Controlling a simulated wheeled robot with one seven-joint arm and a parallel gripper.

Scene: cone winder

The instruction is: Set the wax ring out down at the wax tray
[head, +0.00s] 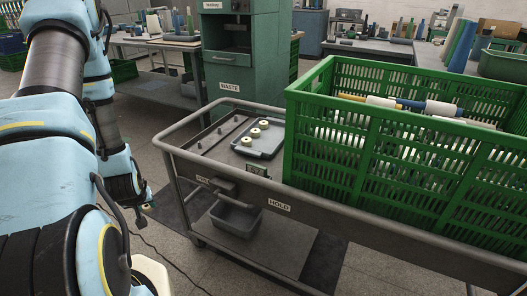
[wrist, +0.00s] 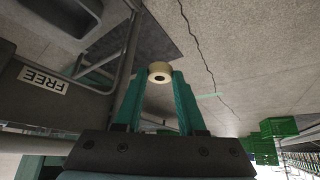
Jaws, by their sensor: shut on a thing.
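My gripper (wrist: 160,84) is shut on a cream wax ring (wrist: 159,69), held between the tips of its teal fingers in the wrist view. In the head view my gripper (head: 144,197) is low at the left, over the floor and apart from the cart's left end. The dark wax tray (head: 270,153) lies on the cart's deck, to the right of and beyond my gripper. Three cream rings stand in a row in it; one is the middle ring (head: 256,133). The held ring is small and partly hidden in the head view.
The grey cart (head: 340,237) has a raised rail, pegs on its deck and FREE and HOLD labels. A green crate (head: 330,150) of cones fills its right side. A grey bin (head: 235,218) sits below. A green WASTE cabinet (head: 228,65) stands behind. Floor left of the cart is mostly clear.

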